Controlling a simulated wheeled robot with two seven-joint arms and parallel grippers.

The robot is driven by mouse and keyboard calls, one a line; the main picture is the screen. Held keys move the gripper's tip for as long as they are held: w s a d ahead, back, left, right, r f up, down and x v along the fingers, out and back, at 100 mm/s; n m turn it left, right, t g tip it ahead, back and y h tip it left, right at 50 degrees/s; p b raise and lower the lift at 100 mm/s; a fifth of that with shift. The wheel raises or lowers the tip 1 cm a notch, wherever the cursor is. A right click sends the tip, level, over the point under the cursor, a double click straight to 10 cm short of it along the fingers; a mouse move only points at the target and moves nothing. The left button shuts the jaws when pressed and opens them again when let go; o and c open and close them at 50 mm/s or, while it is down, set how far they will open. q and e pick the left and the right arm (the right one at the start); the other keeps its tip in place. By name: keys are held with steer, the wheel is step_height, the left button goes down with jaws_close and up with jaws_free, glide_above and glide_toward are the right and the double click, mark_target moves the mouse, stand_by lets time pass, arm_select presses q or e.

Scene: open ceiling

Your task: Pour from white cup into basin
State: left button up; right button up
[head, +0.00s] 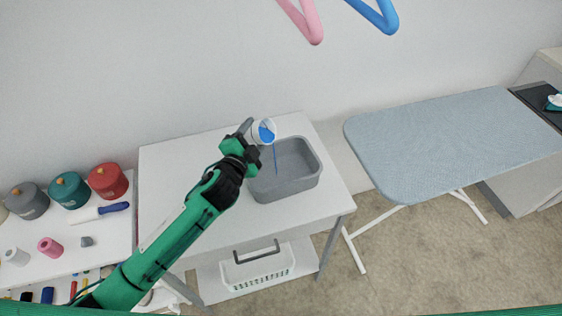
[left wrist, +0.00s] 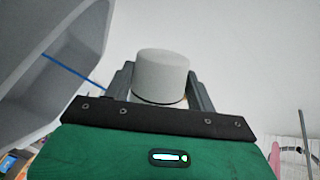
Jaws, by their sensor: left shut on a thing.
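The white cup (head: 264,131) is tilted over the grey basin (head: 288,190), with its mouth toward the basin and blue liquid inside. A thin blue stream falls from the cup's rim into the basin. My left gripper (head: 247,134) is shut on the white cup above the basin's back left edge. In the left wrist view the cup (left wrist: 161,75) sits between the two fingers, and the basin (left wrist: 60,60) and the blue stream show at the left. My right gripper is not in view.
The basin stands on a white table (head: 180,160) with a white basket (head: 257,268) on its lower shelf. Several lidded jars (head: 108,180) and spools are on a shelf at left. An ironing board (head: 450,140) stands at right. Pink and blue hangers hang above.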

arm_select(q)
steer(key=shift+f+m, duration=0.15)
steer(key=shift+m, duration=0.15)
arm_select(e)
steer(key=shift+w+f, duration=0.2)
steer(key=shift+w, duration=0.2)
arm_select(q)
steer(key=shift+b, duration=0.3)
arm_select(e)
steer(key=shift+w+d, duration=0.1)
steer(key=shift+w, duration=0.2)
arm_select(q)
steer(key=shift+d+m, duration=0.1)
steer(key=shift+m, duration=0.3)
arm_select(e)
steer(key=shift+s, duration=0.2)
arm_select(q)
steer(key=shift+s+r+m, duration=0.1)
steer(key=shift+r+m, duration=0.25)
steer(key=shift+m, duration=0.15)
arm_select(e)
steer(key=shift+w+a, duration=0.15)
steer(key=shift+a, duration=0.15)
arm_select(q)
steer(key=shift+d+f, duration=0.1)
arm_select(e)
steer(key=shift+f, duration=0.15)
